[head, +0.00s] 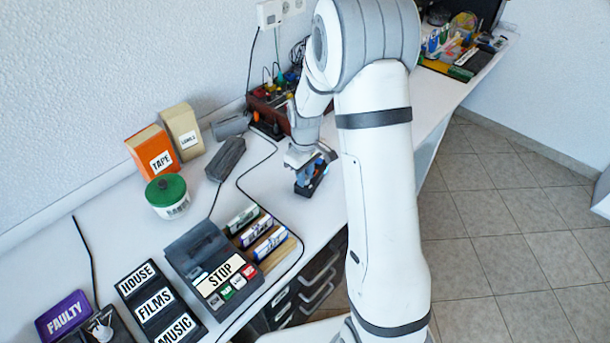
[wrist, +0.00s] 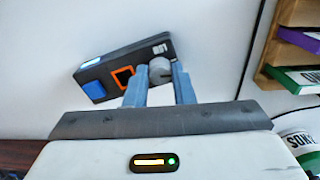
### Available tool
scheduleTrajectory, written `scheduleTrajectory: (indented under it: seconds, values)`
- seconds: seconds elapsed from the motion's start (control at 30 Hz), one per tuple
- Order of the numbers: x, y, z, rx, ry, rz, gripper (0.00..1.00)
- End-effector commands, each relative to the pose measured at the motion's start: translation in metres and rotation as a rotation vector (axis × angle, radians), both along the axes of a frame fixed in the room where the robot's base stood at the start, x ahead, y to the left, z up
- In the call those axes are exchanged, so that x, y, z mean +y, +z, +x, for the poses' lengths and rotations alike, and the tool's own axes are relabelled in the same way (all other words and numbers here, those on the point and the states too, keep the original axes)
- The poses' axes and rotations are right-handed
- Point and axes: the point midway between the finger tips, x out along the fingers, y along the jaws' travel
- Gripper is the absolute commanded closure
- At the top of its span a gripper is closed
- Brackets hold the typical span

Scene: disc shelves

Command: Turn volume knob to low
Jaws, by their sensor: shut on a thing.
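The volume knob (wrist: 160,71) is a round grey knob with a dark pointer line, on a small black device (wrist: 95,71). The device also has a blue button (wrist: 95,89), an orange-framed square (wrist: 122,76) and a white label too small to read surely. My gripper (wrist: 158,82) has one finger on each side of the knob and is shut on it. In the head view my gripper (head: 303,168) points down at the device (head: 317,182) on the white worktop; the knob is hidden there by the fingers.
Orange TAPE box (head: 148,152) and green-lidded tub (head: 167,196) are further left. A dark red box (head: 268,108) with cables stands behind.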

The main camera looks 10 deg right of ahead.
Motion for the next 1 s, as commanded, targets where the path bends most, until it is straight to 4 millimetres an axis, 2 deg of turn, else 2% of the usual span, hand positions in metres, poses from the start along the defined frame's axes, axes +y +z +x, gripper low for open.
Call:
scheduleTrajectory:
  seconds: [0.2, 0.5, 1.0]
  values:
    - [0.0001, -0.0004, 0.0001, 0.000, 0.180, 0.000, 1.00]
    - [0.0001, 0.0001, 0.0000, 0.000, 0.349, 0.000, 1.00]
    - [0.0001, 0.0005, 0.0001, 0.000, 0.418, 0.000, 1.00]
